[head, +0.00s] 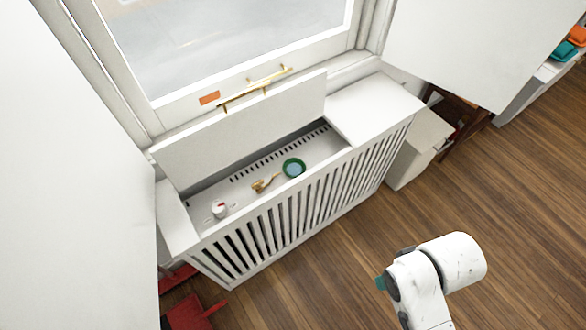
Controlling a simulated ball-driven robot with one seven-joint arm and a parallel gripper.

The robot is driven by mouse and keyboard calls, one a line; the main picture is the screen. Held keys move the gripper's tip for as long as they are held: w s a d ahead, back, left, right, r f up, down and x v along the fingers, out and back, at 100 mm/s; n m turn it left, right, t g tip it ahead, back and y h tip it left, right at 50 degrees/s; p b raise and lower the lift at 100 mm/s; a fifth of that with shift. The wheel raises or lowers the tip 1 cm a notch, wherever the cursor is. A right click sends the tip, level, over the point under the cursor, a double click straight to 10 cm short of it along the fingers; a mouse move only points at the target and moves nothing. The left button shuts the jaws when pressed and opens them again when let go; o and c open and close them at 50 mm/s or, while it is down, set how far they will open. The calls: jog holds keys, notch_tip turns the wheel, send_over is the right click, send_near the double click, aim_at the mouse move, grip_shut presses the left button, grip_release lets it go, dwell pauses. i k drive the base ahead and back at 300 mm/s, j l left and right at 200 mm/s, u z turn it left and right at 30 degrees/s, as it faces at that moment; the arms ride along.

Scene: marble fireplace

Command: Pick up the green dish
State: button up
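The green dish (293,168) is small and round, with a dark green rim and a pale blue inside. It sits on the floor of an opened white radiator cover (240,185), right of its middle. My white arm shows at the lower right, over the wooden floor and well apart from the dish. The end of the arm is hidden or out of the frame, so my gripper is not visible.
A gold-coloured piece (264,184) lies just left of the dish. A small white and red knob (219,209) is further left. The raised lid (240,130) stands behind them. The wooden floor (335,265) in front is clear.

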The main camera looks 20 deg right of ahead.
aim_at(293, 167)
jog(key=i+l, duration=0.15)
jog(key=i, duration=0.35)
jog(key=i+l+u, duration=0.1)
jog(key=i, duration=0.4)
